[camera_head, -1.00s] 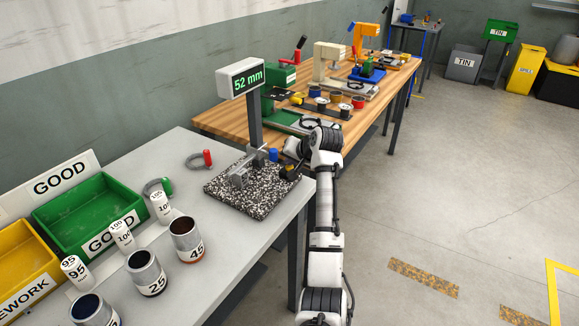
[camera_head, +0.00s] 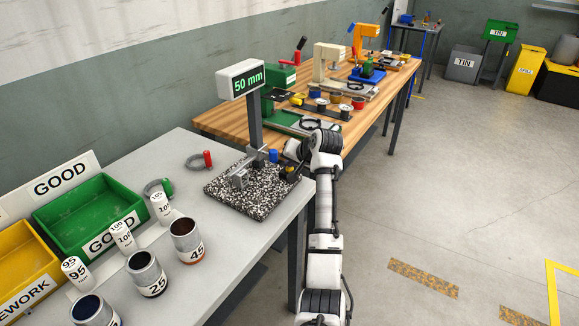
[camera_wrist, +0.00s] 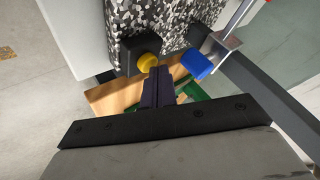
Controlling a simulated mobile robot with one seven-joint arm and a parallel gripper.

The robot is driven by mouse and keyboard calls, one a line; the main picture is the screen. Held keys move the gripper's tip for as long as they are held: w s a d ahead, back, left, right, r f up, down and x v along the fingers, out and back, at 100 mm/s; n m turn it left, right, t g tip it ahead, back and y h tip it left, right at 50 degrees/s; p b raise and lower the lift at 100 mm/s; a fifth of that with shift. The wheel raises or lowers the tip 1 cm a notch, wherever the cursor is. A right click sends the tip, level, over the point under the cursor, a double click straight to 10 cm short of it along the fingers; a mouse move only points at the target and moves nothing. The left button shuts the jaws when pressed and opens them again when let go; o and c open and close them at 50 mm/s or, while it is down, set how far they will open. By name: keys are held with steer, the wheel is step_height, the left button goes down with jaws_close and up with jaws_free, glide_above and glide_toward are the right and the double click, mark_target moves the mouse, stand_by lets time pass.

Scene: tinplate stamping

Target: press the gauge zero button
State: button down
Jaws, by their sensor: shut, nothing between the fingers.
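The gauge stands on a speckled granite base (camera_head: 248,203) on the grey table. Its display (camera_head: 249,80) reads 50 mm. In the wrist view a round yellow button (camera_wrist: 147,62) sticks out of a black housing on the edge of the granite base (camera_wrist: 158,20). My gripper (camera_wrist: 160,74) is shut and empty, its fingertips just beside and below the yellow button in that picture. I cannot tell whether they touch it. A blue knob (camera_wrist: 195,64) on the gauge is close to the right of the fingertips; it also shows in the head view (camera_head: 273,156).
Labelled cans (camera_head: 187,240) and white blocks (camera_head: 122,238) stand at the table's front left, beside a green GOOD bin (camera_head: 95,215). A ring with a red handle (camera_head: 198,160) lies behind the base. A wooden bench (camera_head: 225,120) with presses is beyond.

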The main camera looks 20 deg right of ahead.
mark_target(291, 169)
steer(key=shift+r+p, duration=0.55)
steer(key=shift+r, duration=0.2)
step_height(291, 169, up, 5)
steer(key=p, duration=0.4)
steer(key=shift+r, duration=0.1)
stand_by(0.4)
